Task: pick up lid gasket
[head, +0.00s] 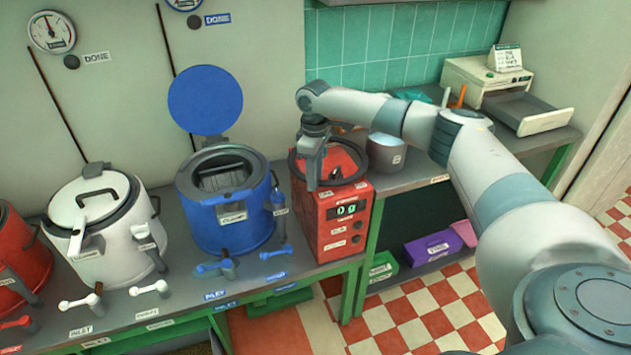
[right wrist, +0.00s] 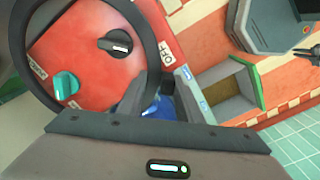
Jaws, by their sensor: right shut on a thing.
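The lid gasket (right wrist: 154,42) is a dark ring, large in the right wrist view. Its left part runs out along the picture's edge. My right gripper (right wrist: 163,100) is shut on the ring's near right side. In the head view my right gripper (head: 313,183) points down at the top of the red box with a display (head: 345,210). A dark curved rim shows there beside the fingers, partly hidden by them. I cannot tell from this view how far the ring is above the box. My left gripper is not in view.
A blue kettle (head: 228,225) with its round blue lid (head: 205,100) raised stands left of the red box. A white kettle (head: 128,255) and a red kettle (head: 22,262) stand further left. A grey pot (head: 386,155) is behind my right arm. Small taps line the bench front.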

